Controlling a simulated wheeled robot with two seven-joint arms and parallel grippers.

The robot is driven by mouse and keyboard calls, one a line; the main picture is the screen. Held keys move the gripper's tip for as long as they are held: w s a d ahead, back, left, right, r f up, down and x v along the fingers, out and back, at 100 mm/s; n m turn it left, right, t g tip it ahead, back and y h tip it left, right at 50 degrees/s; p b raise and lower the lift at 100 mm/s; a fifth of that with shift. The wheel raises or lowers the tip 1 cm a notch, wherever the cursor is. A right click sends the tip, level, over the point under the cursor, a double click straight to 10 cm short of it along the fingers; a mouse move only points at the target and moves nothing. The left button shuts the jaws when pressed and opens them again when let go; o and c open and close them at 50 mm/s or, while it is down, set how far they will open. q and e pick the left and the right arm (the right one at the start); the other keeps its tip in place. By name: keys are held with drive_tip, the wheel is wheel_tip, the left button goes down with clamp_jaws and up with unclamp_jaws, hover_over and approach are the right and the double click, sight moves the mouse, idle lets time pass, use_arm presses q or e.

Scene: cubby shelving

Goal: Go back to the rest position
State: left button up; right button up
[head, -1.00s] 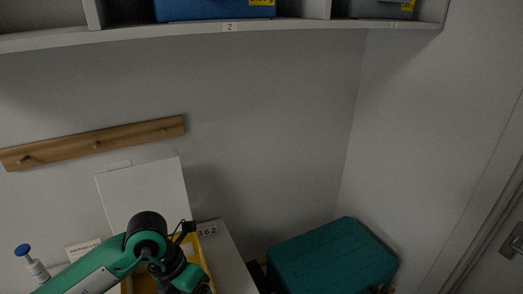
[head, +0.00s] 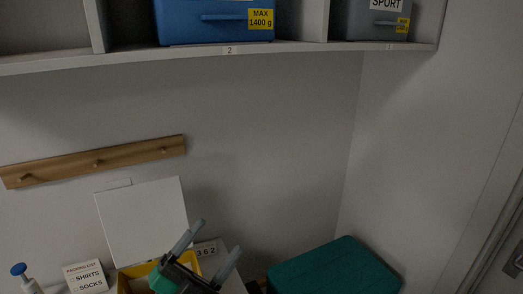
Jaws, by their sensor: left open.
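My left gripper (head: 208,257) shows at the bottom of the head view, with its two grey fingers spread apart and pointing up to the right. Nothing shows between the fingers. The rest of the left arm is mostly out of frame. My right gripper is not in view.
A shelf above holds a blue bin (head: 215,28) and a grey bin (head: 372,22). A wooden peg rail (head: 95,161) is on the wall.

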use_arm(q)
drive_tip(key=s+a+f+n+g+y, duration=0.1)
drive_tip(key=a+f+n+g+y, duration=0.1)
drive_tip(key=a+f+n+y, duration=0.65)
drive_tip(key=a+f+n+g+y, duration=0.2)
drive_tip(key=a+f+n+y, duration=0.3)
drive_tip(key=f+n+y, duration=0.6)
drive_tip(key=s+f+m+g+h, duration=0.1)
drive_tip(key=s+f+g+h, duration=0.2)
drive_tip(key=s+f+g, duration=1.1)
drive_tip(key=s+f+t+b, duration=0.25)
drive_tip(key=f+b, duration=0.25)
drive_tip(key=f, duration=3)
drive_tip(key=s+a+f+b, duration=0.2)
drive_tip(key=s+f, duration=0.8)
drive_tip(key=f, duration=0.3)
drive_tip(key=s+a+f+g+b, duration=0.1)
drive_tip(key=s+a+f+b, duration=0.1)
drive_tip(key=s+f, duration=0.8)
wheel_tip(320, 180, down, 3)
drive_tip(key=shift+s+f+b, duration=0.2)
drive_tip(key=shift+s+b, duration=0.2)
drive_tip(key=shift+b, duration=0.1)
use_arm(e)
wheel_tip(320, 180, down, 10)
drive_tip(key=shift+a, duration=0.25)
